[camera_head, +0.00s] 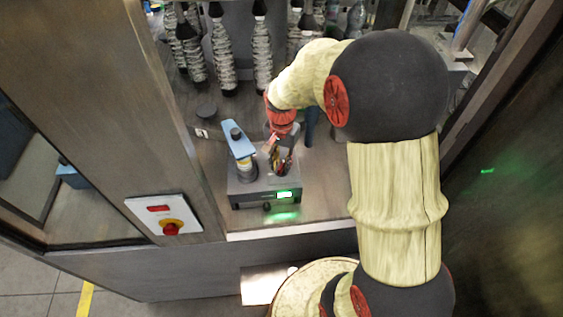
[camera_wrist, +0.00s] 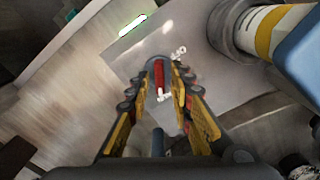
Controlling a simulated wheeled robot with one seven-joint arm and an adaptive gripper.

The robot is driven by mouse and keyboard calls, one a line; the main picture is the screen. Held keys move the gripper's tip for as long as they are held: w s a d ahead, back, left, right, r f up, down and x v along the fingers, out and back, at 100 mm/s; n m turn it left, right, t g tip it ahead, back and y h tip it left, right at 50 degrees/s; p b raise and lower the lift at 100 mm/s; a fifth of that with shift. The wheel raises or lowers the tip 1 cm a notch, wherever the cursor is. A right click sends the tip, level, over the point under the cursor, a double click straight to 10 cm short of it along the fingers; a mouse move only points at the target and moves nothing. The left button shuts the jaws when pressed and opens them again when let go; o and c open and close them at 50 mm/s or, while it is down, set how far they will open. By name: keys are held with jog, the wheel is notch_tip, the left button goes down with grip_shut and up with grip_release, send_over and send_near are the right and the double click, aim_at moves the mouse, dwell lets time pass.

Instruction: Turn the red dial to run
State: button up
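The reel labeller (camera_head: 250,190) is a grey box with a small lit green display, standing on the counter. In the wrist view its grey top (camera_wrist: 205,85) carries a narrow red dial (camera_wrist: 158,76) on a dark round base, with white marks close by. My gripper (camera_head: 279,165) reaches down over the right part of the labeller. In the wrist view the gripper (camera_wrist: 159,82) is open, its two fingers on either side of the red dial with small gaps showing. Whether the fingertips are level with the dial is unclear. In the head view the gripper hides the dial.
A blue arm (camera_head: 237,139) over a white and yellow reel (camera_head: 245,167) stands left of my gripper. Several wrapped spindles (camera_head: 223,55) stand behind. A wall panel (camera_head: 165,212) with a red knob on yellow is at left. Bare counter (camera_head: 325,190) lies right of the labeller.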

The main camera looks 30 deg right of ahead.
aim_at(283, 173)
jog(key=shift+o, duration=0.4)
notch_tip(283, 173, up, 12)
dwell(0.4)
dwell(0.5)
jog(key=s+a+f+n+t+b, duration=0.2)
jog(key=s+a+n+b, duration=0.3)
jog(key=s+b, duration=0.2)
jog(key=s+a+f+n+t+b, duration=0.3)
jog(key=s+b, duration=0.5)
jog(key=s, duration=0.3)
jog(key=a+n, duration=0.1)
jog(key=n, duration=0.1)
jog(key=shift+a+f+n+t, duration=0.3)
jog(key=shift+a+n, duration=0.05)
jog(key=shift+n, duration=0.05)
